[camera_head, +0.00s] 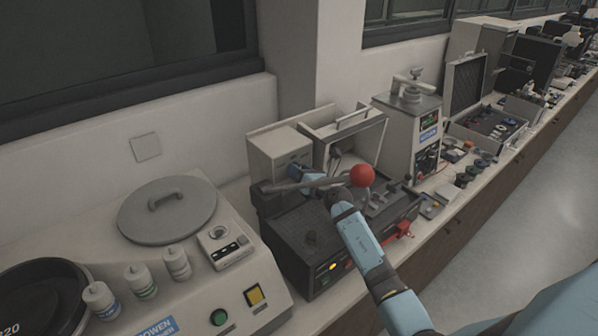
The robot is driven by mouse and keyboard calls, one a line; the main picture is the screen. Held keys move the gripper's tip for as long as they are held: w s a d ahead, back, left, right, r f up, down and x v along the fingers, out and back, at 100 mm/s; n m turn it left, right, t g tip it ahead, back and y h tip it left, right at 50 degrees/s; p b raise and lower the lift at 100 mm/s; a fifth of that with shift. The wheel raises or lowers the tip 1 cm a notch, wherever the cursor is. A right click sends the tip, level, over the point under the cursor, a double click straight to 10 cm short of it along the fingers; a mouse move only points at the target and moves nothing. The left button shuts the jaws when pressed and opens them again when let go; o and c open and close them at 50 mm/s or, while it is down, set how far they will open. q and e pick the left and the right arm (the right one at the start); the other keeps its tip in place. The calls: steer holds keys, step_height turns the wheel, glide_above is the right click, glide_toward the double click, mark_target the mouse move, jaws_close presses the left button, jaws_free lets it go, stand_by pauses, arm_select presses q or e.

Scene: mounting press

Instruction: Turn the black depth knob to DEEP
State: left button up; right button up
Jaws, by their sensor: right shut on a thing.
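My right gripper (295,173) reaches in from the lower right, with its tips at the front of the grey box-shaped housing (277,148) on the press. It is shut on a small dark thing there, which appears to be the black depth knob; the fingers hide most of it, so its pointer and the DEEP mark cannot be read. The press lever with a red ball (362,175) crosses close to the gripper. My left gripper is not in view.
The black press base (310,237) has a short dark post on top and a lit yellow lamp. A grey machine with a round lid (166,209) and several small bottles stands at left. A tall grey machine (408,128) and an open case (490,122) stand farther right along the bench.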

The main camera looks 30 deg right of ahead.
mark_target(299, 166)
steer(key=m, duration=0.6)
steer(key=shift+m, duration=0.4)
stand_by(0.4)
steer(key=o, duration=0.9)
steer(key=shift+o, duration=0.2)
steer(key=shift+r, duration=0.1)
step_height(299, 166, up, 20)
steer(key=shift+b, duration=0.4)
